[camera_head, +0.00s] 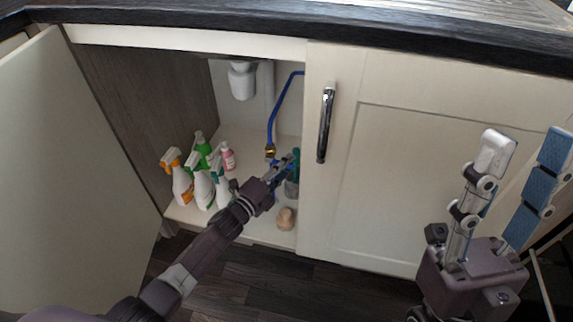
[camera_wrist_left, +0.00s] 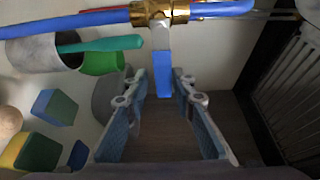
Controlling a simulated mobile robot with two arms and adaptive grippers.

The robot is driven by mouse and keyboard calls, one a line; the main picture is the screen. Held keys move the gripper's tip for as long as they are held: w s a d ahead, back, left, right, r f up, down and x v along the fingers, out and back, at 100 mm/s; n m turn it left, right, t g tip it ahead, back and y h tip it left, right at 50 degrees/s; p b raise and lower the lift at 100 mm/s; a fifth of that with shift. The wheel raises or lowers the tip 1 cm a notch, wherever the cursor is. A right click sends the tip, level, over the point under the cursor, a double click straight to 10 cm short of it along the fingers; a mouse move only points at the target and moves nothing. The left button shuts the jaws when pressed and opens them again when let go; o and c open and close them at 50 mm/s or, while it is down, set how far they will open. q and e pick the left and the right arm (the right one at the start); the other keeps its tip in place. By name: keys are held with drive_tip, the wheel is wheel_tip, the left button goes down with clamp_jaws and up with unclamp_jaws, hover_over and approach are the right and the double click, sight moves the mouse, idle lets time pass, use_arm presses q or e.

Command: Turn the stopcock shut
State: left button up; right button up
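The stopcock is a brass valve (camera_head: 270,151) on a blue pipe (camera_head: 272,125) inside the open cupboard. In the left wrist view the brass body (camera_wrist_left: 165,11) is at the top, with its blue-ended lever (camera_wrist_left: 162,72) pointing down the picture. My left gripper (camera_head: 287,162) reaches into the cupboard close to the valve. In the left wrist view its fingers (camera_wrist_left: 160,88) are open, one on each side of the lever's end, with visible gaps to it. My right gripper (camera_head: 526,145) is open and empty in front of the closed right door.
Several spray bottles (camera_head: 203,187) stand at the cupboard's left. A grey pot (camera_wrist_left: 32,52) with coloured handles, sponges (camera_wrist_left: 54,107) and a round tan object (camera_head: 286,218) are near my left gripper. The closed door (camera_head: 400,170) bounds the opening on the right; the left door (camera_head: 70,170) stands open.

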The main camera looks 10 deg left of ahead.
use_arm(q)
drive_tip(key=shift+o, duration=0.2)
drive_tip(key=shift+r, duration=0.1)
drive_tip(key=v, duration=1.2)
